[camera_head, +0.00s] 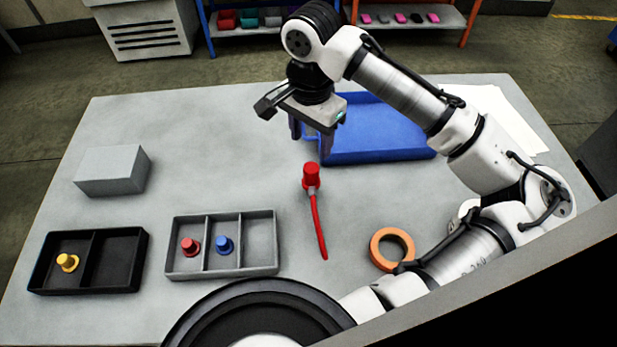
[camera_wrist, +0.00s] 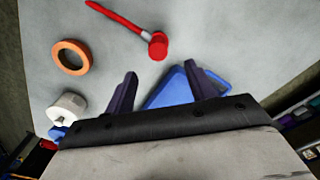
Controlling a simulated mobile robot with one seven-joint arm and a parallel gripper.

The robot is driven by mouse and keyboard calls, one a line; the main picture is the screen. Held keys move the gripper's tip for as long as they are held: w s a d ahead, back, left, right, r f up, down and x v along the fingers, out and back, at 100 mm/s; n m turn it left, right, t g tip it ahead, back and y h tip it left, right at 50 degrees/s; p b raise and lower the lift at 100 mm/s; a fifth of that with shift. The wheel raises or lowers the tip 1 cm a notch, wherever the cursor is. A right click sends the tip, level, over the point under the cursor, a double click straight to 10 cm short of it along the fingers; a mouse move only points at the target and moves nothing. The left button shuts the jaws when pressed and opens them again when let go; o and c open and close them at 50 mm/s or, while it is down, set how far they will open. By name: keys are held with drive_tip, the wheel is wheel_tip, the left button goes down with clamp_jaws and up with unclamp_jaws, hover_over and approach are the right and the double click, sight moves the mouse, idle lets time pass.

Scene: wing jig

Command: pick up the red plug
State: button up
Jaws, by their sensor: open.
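The red plug (camera_head: 190,246) stands in the left compartment of a grey three-part tray (camera_head: 222,272) at the front of the table. A blue plug (camera_head: 224,245) stands in the middle compartment, and the right one is empty. My gripper (camera_head: 310,140) is open and empty above the table, behind and to the right of the plugs. Its two fingers also show apart in the wrist view (camera_wrist: 161,75). The red plug is not in the wrist view. A red mallet-like tool (camera_head: 312,178) lies just in front of my gripper; it also shows in the wrist view (camera_wrist: 158,46).
A black tray (camera_head: 112,232) with a yellow plug (camera_head: 67,262) stands left of the grey tray. A grey block (camera_head: 113,170) sits behind it. A blue tray (camera_head: 380,130) lies behind my gripper. An orange ring (camera_head: 377,250) lies front right. The table's middle left is clear.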

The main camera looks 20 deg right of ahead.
wheel_tip(320, 180, down, 4)
drive_tip(key=shift+f, duration=0.2)
drive_tip(key=shift+s+f+p, duration=0.15)
drive_tip(key=shift+f+p, duration=0.6)
drive_tip(key=shift+f, duration=1.9)
clamp_jaws()
drive_tip(key=shift+r, duration=0.1)
